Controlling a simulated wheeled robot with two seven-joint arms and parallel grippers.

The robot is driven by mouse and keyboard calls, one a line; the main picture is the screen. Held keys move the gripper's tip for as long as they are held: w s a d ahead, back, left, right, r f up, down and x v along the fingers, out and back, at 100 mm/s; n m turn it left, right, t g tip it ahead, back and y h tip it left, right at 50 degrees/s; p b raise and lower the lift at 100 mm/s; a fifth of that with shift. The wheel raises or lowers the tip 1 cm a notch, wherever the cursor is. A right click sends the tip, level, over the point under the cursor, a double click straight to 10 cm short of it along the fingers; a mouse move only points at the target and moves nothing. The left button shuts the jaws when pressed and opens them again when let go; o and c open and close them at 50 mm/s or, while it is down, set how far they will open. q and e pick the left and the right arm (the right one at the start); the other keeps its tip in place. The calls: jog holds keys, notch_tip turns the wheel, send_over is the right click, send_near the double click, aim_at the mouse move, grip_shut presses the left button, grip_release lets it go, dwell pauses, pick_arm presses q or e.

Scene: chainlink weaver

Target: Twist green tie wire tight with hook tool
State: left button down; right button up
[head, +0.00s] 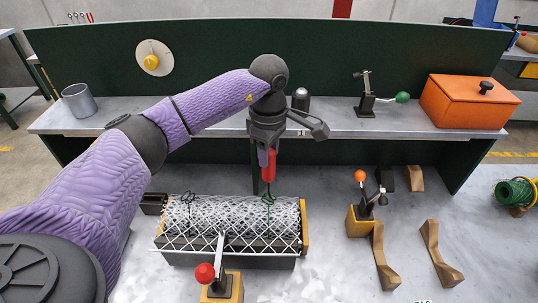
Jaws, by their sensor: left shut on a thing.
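My left gripper (266,150) points down over the mesh and is shut on the red handle of the hook tool (269,166). The tool hangs upright, its thin shank pointing down at the green tie wire (268,198). The wire stands up from the right part of the chain-link mesh roll (225,216). I cannot tell whether the hook sits in the wire's loop. Another dark wire loop (188,198) stands on the left part of the mesh. My right gripper is not in view.
A red-knobbed clamp (206,273) stands in front of the mesh, and an orange-knobbed clamp (360,177) to its right. Wooden brackets (440,257), a green wire spool (515,192), an orange box (464,102) and a metal cup (79,101) lie farther off.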

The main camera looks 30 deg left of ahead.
pick_arm(q)
jog(key=shift+f+m, duration=0.2)
jog(key=shift+m, duration=0.9)
jog(key=shift+r+m+b, duration=0.1)
jog(key=shift+m+b, duration=0.25)
jog(key=shift+m, duration=0.55)
jog(key=m+b, duration=0.1)
jog(key=m, duration=0.4)
jog(key=shift+r+m, duration=0.1)
jog(key=shift+m, duration=0.3)
jog(key=shift+r+n+p, duration=0.1)
jog(key=shift+n+p, duration=0.35)
jog(key=shift+n, duration=0.35)
notch_tip(320, 180, up, 3)
jog(key=p, duration=0.2)
jog(key=shift+r+p, duration=0.1)
jog(key=shift+p, duration=0.2)
jog(key=shift+r+p, duration=0.4)
jog(key=shift+r, duration=0.1)
